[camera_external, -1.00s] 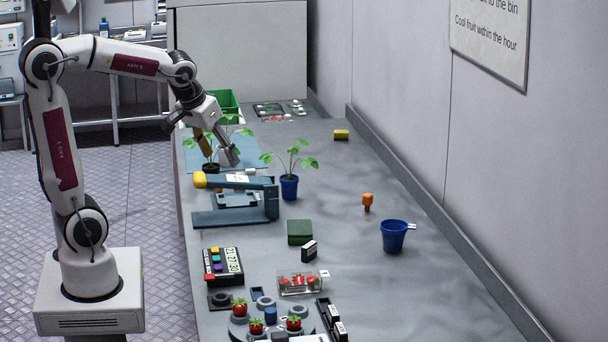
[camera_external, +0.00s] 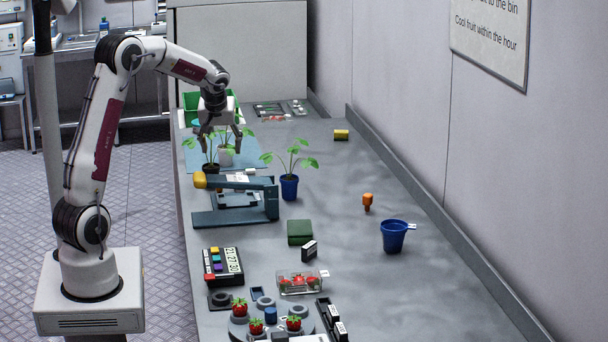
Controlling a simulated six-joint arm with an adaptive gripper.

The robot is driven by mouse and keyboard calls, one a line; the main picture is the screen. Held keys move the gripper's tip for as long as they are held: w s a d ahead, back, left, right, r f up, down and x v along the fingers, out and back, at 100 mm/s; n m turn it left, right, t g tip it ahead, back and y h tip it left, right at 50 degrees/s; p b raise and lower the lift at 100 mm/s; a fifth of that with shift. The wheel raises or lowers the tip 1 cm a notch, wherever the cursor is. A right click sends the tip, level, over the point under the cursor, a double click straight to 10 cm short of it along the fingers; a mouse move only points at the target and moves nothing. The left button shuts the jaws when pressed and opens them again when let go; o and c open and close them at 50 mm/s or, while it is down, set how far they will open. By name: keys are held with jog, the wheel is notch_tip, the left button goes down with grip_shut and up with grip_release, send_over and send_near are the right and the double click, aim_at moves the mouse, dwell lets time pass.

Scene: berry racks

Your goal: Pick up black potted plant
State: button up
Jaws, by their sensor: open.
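The black potted plant (camera_external: 210,168) stands upright near the left edge of the bench, just behind the blue-grey stand. Its pot is partly hidden by the stand, and its green leaves rise in front of my gripper. My gripper (camera_external: 221,149) is open and points down, its two fingers apart. It is empty. The fingers overlap the leaves of the black potted plant and of a plant in a white pot (camera_external: 226,157) just behind it. I cannot tell whether they touch any leaf.
A blue potted plant (camera_external: 289,187) stands to the right. The blue-grey stand (camera_external: 271,201) with a yellow-ended arm is in front. A green bin (camera_external: 193,101) is behind. A blue cup (camera_external: 394,237) stands at the right, and the bench's middle right is mostly clear.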

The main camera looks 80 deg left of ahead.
aim_at(211, 166)
jog(key=s+a+f+n+g, duration=0.1)
jog(key=s+a+f+n, duration=0.1)
jog(key=a+f, duration=0.3)
jog(key=s+a, duration=0.1)
jog(key=a, duration=0.3)
jog(key=shift+a+n, duration=0.25)
jog(key=shift+n, duration=0.05)
jog(key=shift+s+f, duration=0.1)
jog(key=shift+f, duration=0.05)
jog(key=shift+x, duration=1.25)
jog(key=shift+a, duration=0.1)
jog(key=shift+w+x, duration=0.2)
jog(key=shift+x, duration=1.05)
jog(key=shift+w+x, duration=0.2)
jog(key=shift+x, duration=1.05)
jog(key=shift+a, duration=0.15)
jog(key=c, duration=1.3)
